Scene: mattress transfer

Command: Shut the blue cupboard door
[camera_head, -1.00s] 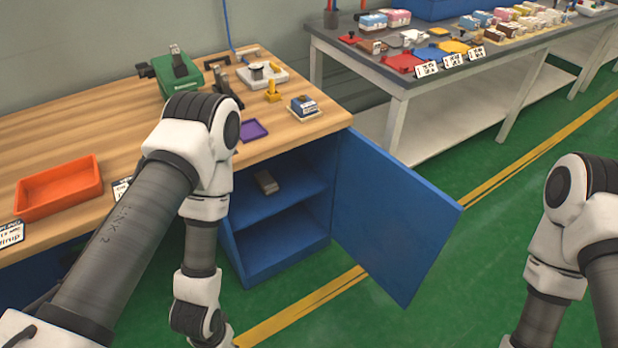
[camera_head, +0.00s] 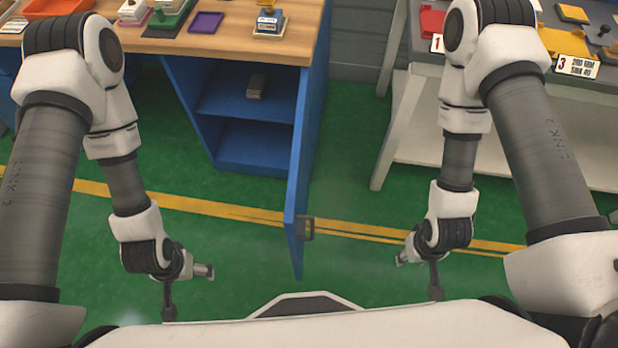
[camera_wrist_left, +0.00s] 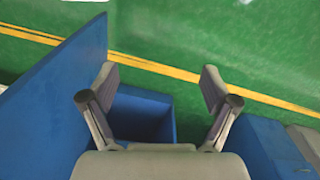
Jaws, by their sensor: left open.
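The blue cupboard door (camera_head: 306,150) stands open in the head view, seen nearly edge-on and swung out toward me. A small dark handle (camera_head: 307,228) is on its right face near the bottom. The cupboard (camera_head: 245,138) behind it shows an open inside with a shelf. My left gripper (camera_head: 186,285) hangs left of the door, apart from it. In the left wrist view it (camera_wrist_left: 154,82) is open and empty, with blue panels around it; I cannot tell which is the door. My right gripper (camera_head: 420,275) hangs right of the door, apart from it; its jaws are unclear.
A grey block (camera_head: 257,86) lies on the cupboard's upper shelf. The wooden worktop (camera_head: 225,42) carries a purple tray (camera_head: 206,22) and a stamp-like item (camera_head: 269,22). A grey table (camera_head: 425,105) stands at the right. Green floor is clear around the door.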

